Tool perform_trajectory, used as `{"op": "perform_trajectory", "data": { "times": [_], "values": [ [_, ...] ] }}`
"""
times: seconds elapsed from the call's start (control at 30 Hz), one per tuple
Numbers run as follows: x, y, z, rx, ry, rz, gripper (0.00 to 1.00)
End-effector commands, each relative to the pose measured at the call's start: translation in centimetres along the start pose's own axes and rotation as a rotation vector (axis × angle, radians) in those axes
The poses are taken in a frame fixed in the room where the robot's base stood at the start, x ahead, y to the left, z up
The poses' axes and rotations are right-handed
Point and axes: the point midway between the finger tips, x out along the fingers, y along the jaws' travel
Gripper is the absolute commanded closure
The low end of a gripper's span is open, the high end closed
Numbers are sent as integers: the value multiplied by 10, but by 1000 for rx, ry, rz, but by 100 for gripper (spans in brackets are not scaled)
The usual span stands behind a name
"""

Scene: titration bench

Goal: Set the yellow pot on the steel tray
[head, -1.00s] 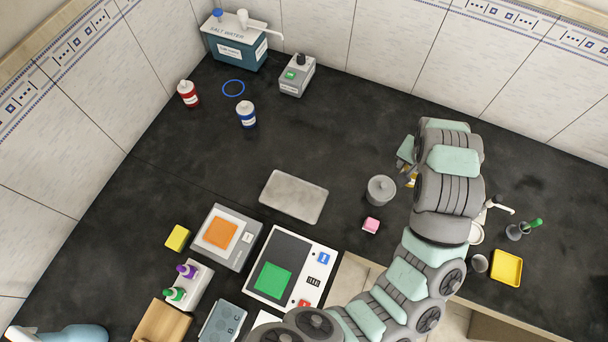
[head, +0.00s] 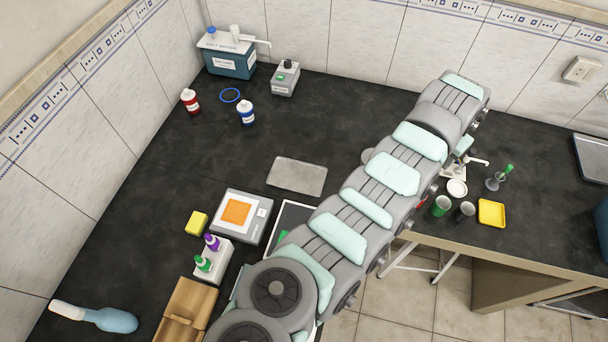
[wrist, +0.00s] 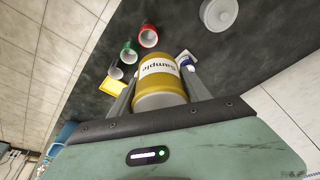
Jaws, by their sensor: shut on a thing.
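The yellow pot (wrist: 158,72), with a white "Sample" label, sits between the two fingers of my gripper (wrist: 157,88) in the wrist view. My gripper is shut on it. In the head view my arm hides the pot and most of the gripper. A flat grey metal tray (head: 297,176) lies bare on the dark bench, left of my arm in the head view. Another metal tray (head: 593,160) is cut off at the right edge. I cannot tell from looks alone which is the steel tray.
A yellow dish (head: 491,212), a green cup (head: 441,206) and a dark cup (head: 465,210) stand near the bench edge. A grey lidded jar (wrist: 219,14) shows in the wrist view. A balance (head: 240,215) stands below the grey tray.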

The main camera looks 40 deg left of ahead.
Motion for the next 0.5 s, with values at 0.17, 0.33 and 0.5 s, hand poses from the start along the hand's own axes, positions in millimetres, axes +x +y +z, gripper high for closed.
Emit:
{"op": "perform_trajectory", "data": {
  "times": [0.17,0.33,0.5],
  "values": [
    [2,-13,-7,15,-1,2,96],
    [5,-25,-10,19,0,4,96],
    [9,-39,-10,19,0,5,96]
  ]
}}
